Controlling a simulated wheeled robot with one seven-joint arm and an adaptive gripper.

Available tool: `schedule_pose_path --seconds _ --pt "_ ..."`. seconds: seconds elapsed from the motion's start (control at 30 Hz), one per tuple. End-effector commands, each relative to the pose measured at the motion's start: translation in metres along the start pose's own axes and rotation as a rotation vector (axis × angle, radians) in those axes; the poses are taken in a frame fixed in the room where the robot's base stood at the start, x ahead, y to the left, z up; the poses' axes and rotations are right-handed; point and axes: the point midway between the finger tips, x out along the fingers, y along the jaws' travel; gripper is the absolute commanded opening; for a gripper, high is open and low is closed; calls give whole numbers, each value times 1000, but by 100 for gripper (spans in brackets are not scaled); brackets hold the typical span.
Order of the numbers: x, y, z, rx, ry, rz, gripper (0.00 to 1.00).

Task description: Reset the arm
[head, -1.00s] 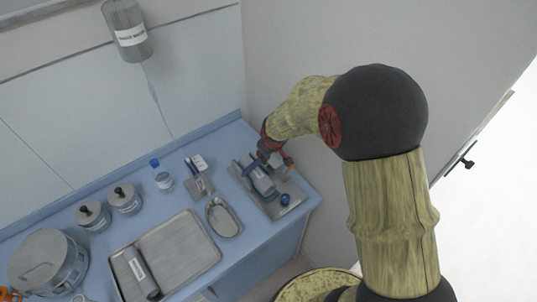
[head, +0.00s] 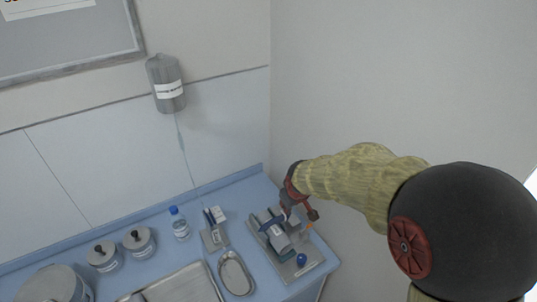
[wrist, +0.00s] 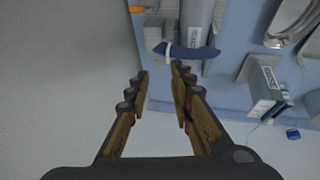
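My gripper (head: 303,207) is at the right end of the blue counter, above the back of a grey tray (head: 313,266). In the wrist view my gripper (wrist: 160,76) has its two fingers apart with nothing held between them. Just beyond the fingertips lie a grey cylinder-like item (wrist: 197,15) and a dark blue piece (wrist: 187,51). On the tray in the head view are the grey item (head: 281,243) and a small blue ball-like knob (head: 301,260). My arm hides part of the right side.
On the counter stand a kidney-shaped metal dish (head: 236,273), a blue-capped bottle (head: 179,224), a small labelled holder (head: 214,237) and two lidded jars (head: 139,243) (head: 104,257). A large metal pot (head: 50,287) is at the left. A grey labelled canister (head: 166,84) is on the wall. The right wall is bare.

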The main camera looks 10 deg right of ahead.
Motion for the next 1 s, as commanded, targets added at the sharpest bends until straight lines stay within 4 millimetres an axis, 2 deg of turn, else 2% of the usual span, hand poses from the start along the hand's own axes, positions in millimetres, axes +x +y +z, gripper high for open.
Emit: schedule_pose_path --seconds 0.17,0.3,0.37,0.5,0.67,0.8,0.9,1.0 --pt "0 -1 6 19 -24 -5 23" --pt "0 -13 40 66 -117 -32 23" --pt "-8 -19 59 96 -164 -44 23" --pt "-50 -33 95 175 -227 -62 23" --pt "-96 -49 130 251 -242 -76 23" --pt "-137 -66 162 309 -206 -86 23" --pt "-160 -77 182 337 -149 -90 23" --pt "-176 -83 192 347 -74 -87 23"
